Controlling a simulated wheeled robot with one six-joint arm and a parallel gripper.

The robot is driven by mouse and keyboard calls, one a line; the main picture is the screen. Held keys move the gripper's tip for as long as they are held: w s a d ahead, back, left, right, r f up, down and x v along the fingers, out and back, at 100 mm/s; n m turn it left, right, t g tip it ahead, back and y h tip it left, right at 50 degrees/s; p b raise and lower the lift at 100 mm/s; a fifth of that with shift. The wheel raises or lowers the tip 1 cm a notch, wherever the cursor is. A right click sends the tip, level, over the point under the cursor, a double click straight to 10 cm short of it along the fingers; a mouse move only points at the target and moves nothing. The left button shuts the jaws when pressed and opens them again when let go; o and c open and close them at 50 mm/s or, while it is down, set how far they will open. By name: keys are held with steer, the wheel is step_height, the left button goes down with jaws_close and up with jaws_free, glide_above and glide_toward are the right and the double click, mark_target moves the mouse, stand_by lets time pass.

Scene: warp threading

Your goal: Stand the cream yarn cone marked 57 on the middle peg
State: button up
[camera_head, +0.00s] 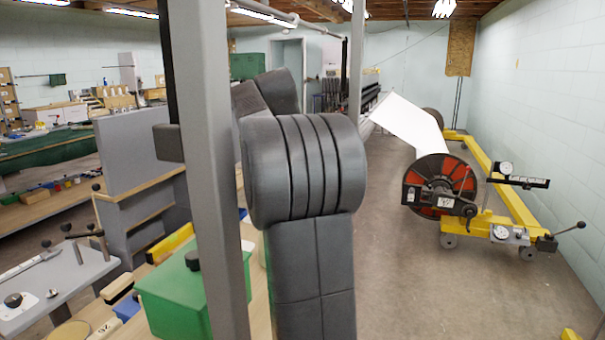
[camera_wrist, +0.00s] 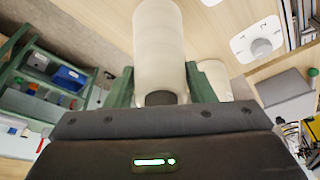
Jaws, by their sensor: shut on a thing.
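A cream yarn cone (camera_wrist: 158,40) is between the two green fingers of my gripper (camera_wrist: 160,72) in the wrist view. The fingers press on it from both sides, and its dark core end faces the camera. No number shows on it, so I cannot read a 57. A second cream, round thing (camera_wrist: 215,76) is partly hidden behind the right finger; I cannot tell if it is another cone. The gripper and the held cone are not visible in the head view, where my own arm fills the middle. I cannot make out the middle peg in either view.
A green box (camera_head: 178,295) with a black knob is at the lower left of the head view. A grey bench (camera_head: 45,285) with black-knobbed posts is left of it. A yellow-framed reel machine (camera_head: 440,190) stands right. A white dial plate (camera_wrist: 257,42) shows in the wrist view.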

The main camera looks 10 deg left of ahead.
steer(key=shift+f, duration=0.25)
steer(key=o, duration=1.2)
steer(key=shift+r, duration=0.1)
steer(key=p+v, duration=0.2)
steer(key=v, duration=0.5)
steer(key=shift+s+r, duration=0.1)
steer(key=shift+r, duration=0.05)
